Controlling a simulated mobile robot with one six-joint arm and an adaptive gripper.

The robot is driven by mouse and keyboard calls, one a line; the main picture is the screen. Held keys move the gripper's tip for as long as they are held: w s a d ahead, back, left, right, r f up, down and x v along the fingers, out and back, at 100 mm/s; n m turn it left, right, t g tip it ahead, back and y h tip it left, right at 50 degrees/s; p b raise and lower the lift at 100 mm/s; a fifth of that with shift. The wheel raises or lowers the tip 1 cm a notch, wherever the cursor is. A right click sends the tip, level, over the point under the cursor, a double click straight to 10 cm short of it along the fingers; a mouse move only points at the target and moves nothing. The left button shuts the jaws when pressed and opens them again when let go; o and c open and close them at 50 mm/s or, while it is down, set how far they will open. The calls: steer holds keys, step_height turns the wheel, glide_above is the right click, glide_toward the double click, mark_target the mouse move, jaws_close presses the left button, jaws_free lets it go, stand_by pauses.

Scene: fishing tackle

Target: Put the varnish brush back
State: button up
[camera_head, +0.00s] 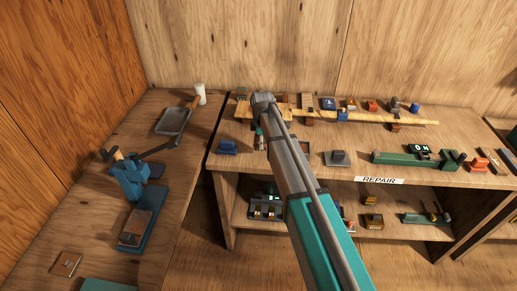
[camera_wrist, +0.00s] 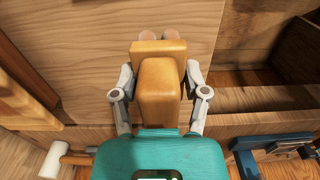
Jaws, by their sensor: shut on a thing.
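In the wrist view my gripper (camera_wrist: 159,82) is shut on a tan, block-shaped thing (camera_wrist: 160,95), with one grey finger on each side. A wider tan part (camera_wrist: 158,48) shows beyond it, with two rounded brownish ends behind. No bristles show, so I cannot tell for sure that this is the varnish brush. In the head view my arm reaches over the repair bench (camera_head: 222,187). My fingers and the held thing are mostly hidden there behind my wrist. I cannot pick out another varnish brush.
A long yellowish rod (camera_head: 390,119) lies along the back of the bench among several small items. A green tool (camera_head: 402,160) lies at right. On the left bench are a white-headed mallet (camera_head: 200,92), a dark tray (camera_head: 172,122) and a blue vise (camera_head: 128,178). Small items fill the lower shelf.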

steer(key=shift+f, duration=0.1)
steer(key=shift+w+a+f+b, duration=0.15)
steer(key=shift+w+f+b, duration=0.35)
steer(key=shift+b, duration=0.2)
steer(key=shift+s+f+b, duration=0.1)
steer(key=shift+f+b, duration=1.25)
steer(key=shift+f, duration=0.1)
steer(key=shift+f, duration=0.15)
steer(key=o, duration=1)
step_height(320, 180, up, 12)
steer(key=p, duration=1.2)
steer(key=shift+r, duration=0.2)
